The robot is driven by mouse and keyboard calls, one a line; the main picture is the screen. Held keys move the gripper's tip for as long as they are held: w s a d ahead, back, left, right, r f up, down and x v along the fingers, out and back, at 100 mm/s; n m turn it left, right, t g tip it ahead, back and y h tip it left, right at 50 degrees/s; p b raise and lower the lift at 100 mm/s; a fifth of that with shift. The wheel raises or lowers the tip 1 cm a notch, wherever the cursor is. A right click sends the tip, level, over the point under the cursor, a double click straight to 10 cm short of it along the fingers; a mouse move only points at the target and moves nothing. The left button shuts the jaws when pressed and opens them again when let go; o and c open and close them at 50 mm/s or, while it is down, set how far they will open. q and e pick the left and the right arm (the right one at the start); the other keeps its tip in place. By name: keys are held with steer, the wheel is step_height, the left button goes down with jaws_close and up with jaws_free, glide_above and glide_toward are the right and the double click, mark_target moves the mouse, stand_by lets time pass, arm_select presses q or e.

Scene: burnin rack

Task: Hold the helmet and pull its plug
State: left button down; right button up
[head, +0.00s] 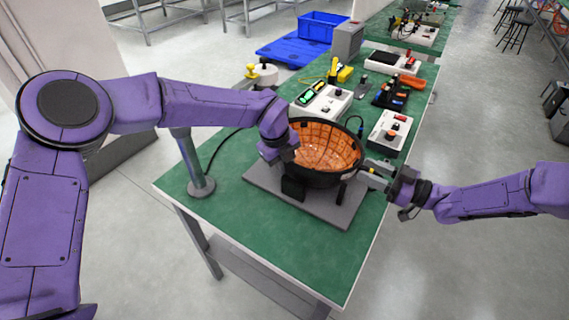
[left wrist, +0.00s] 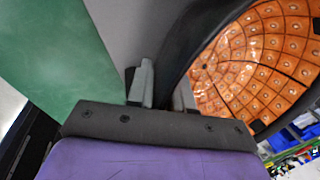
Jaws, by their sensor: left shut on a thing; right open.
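The helmet (head: 325,150) is a dark open shell with an orange tiled inside. It sits open side up on a grey mat (head: 343,213) on the green bench. My left gripper (head: 284,160) is shut on its left rim; in the left wrist view the dark rim (left wrist: 186,48) of the helmet passes between the fingers of my left gripper (left wrist: 166,92). My right gripper (head: 370,172) is open close by the helmet's right side; I cannot tell whether it touches. The plug is not clearly visible; a thin dark cable (head: 360,127) shows behind the helmet.
White boxes with buttons (head: 322,104) (head: 390,130), a dark device with an orange part (head: 395,93) and a grey box (head: 348,40) stand on the bench behind. A grey post (head: 200,185) stands at the bench's left edge. The near bench end (head: 310,262) is clear.

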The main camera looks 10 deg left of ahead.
stand_by(0.3)
jaws_close()
steer(key=v, duration=0.6)
stand_by(1.0)
arm_select(q)
steer(key=c, duration=0.9)
jaws_free()
steer(key=shift+c, duration=0.2)
steer(key=shift+r, duration=0.1)
